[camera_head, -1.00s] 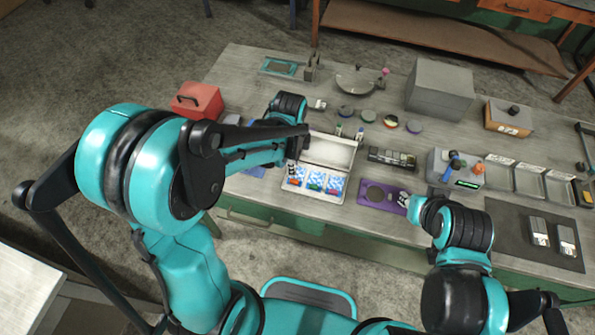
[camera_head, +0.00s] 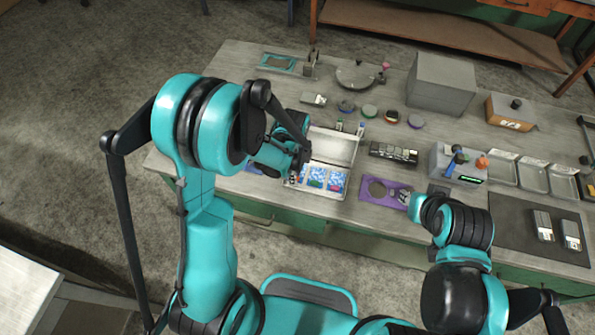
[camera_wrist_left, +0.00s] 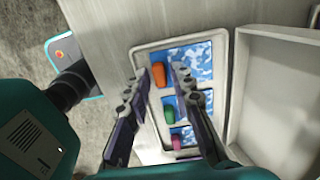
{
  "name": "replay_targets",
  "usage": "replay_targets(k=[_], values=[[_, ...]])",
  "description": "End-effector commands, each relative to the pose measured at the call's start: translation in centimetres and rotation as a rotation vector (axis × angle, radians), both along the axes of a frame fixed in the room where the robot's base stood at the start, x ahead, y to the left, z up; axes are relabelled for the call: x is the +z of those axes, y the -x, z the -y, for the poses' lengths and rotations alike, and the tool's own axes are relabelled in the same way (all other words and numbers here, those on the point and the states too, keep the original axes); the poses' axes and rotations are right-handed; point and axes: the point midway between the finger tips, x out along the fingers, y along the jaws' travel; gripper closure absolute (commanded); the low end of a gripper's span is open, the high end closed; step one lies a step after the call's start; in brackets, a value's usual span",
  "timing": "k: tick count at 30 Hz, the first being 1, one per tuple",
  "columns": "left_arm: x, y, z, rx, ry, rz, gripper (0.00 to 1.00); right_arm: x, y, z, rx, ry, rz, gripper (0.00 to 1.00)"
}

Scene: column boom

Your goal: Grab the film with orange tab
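An open white case (camera_head: 318,195) stands at the table's front edge and holds blue-and-white films in three compartments. In the left wrist view, the film with the orange tab (camera_wrist_left: 159,76) lies in the case's far compartment (camera_wrist_left: 136,60). The green tab (camera_wrist_left: 168,112) and pink tab (camera_wrist_left: 176,141) lie in the other two. My left gripper (camera_wrist_left: 160,71) is open, its fingertips on either side of the orange tab; contact cannot be told. In the head view this gripper (camera_head: 298,172) covers that tab.
The case's raised lid (camera_head: 333,147) stands behind the compartments. Small bottles (camera_head: 360,129) stand just behind it. A dark rack (camera_head: 393,153), a grey device (camera_head: 455,165) and metal trays (camera_head: 533,174) are to the right. A large grey box (camera_head: 441,85) is at the back.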

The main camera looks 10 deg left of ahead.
Motion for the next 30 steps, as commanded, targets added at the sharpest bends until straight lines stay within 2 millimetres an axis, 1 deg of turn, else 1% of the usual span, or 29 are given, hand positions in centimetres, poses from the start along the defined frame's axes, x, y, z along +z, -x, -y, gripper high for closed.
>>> replay_targets(k=[1, 2, 3, 4, 5, 15, 19, 23, 26, 27, 30], values=[[0.0, 0.0, 0.0, 0.0, 0.0, 0.0, 0.77, 0.0, 0.0, 0.0, 0.0, 0.0, 0.0, 0.7], [0.1, 0.0, 0.0, 0.0, 0.0, 0.0, 0.79, 0.0, 0.0, 0.0, 0.0, 0.0, 0.0, 0.7], [0.1, 0.0, 0.0, 0.0, 0.0, 0.0, 0.9, 0.0, 0.0, 0.0, 0.0, 0.0, 0.0, 0.7], [0.1, 0.0, 0.0, 0.0, 0.0, 0.0, 0.98, 0.0, 0.0, 0.0, 0.0, 0.0, 0.0, 0.7], [0.1, 0.0, 0.0, 0.0, 0.0, 0.0, 1.0, 0.0, 0.0, 0.0, 0.0, 0.0, 0.0, 0.7], [0.1, 0.0, 0.0, 0.0, 0.0, 0.0, 1.0, 0.0, 0.0, 0.0, 0.0, 0.0, 0.0, 0.7], [0.7, 0.0, 0.0, 0.001, 0.0, 0.0, 1.0, 0.3, 0.0, 0.0, 0.0, 0.0, 0.0, 0.7], [2.2, 0.0, 0.0, 0.0, 0.0, 0.0, 1.0, 0.8, 0.0, 0.0, 0.0, 0.0, 0.0, 0.7], [4.1, 0.0, 0.0, 0.0, 0.0, 0.0, 1.0, 1.5, 0.0, 0.0, 0.0, 0.0, 0.0, 0.7], [4.8, 0.0, -0.3, 0.003, 0.0, 0.0, 1.0, 1.7, 0.0, 0.0, 0.0, 0.0, 0.0, 0.7], [6.0, -0.1, -2.8, 0.007, 0.0, 0.0, 1.0, 2.1, 0.0, 0.0, 0.0, 0.0, 0.0, 0.7]])
